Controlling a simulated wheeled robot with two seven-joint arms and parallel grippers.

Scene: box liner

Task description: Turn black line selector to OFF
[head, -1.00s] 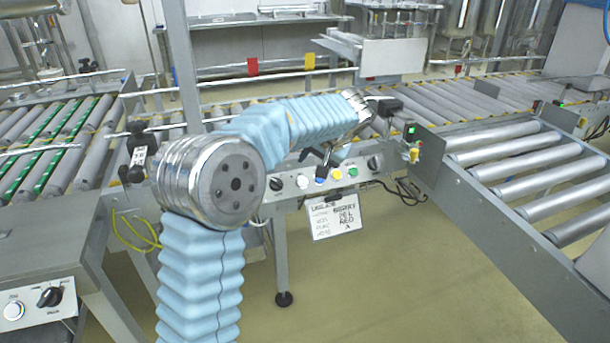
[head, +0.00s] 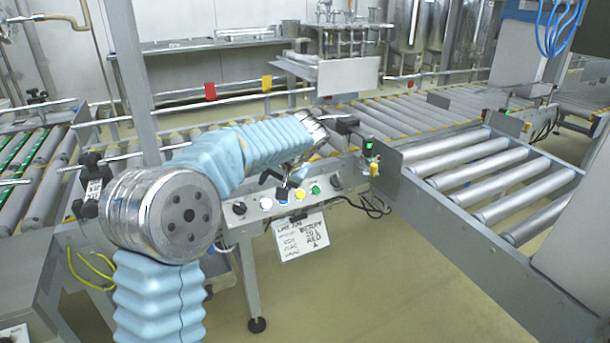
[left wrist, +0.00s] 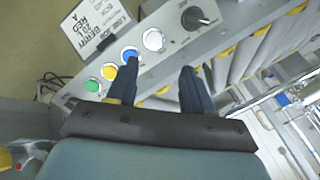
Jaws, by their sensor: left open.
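A black selector knob (head: 239,208) sits at the left end of the grey control panel under the conveyor. It also shows in the left wrist view (left wrist: 194,18), with a pale pointer mark; its labels are too small to read. A second black knob (head: 336,181) is at the panel's right end. I cannot tell from the labels which one is the line selector. My left gripper (head: 279,186) hangs in front of the panel's middle, right of the left knob. In the left wrist view its fingers (left wrist: 158,78) are apart and empty, with one fingertip overlapping the blue button's edge.
White (head: 266,204), blue, yellow (head: 300,194) and green (head: 315,189) buttons lie between the knobs. A written placard (head: 300,237) hangs below the panel. Roller conveyors (head: 490,180) run behind and right. Open floor (head: 370,285) lies in front.

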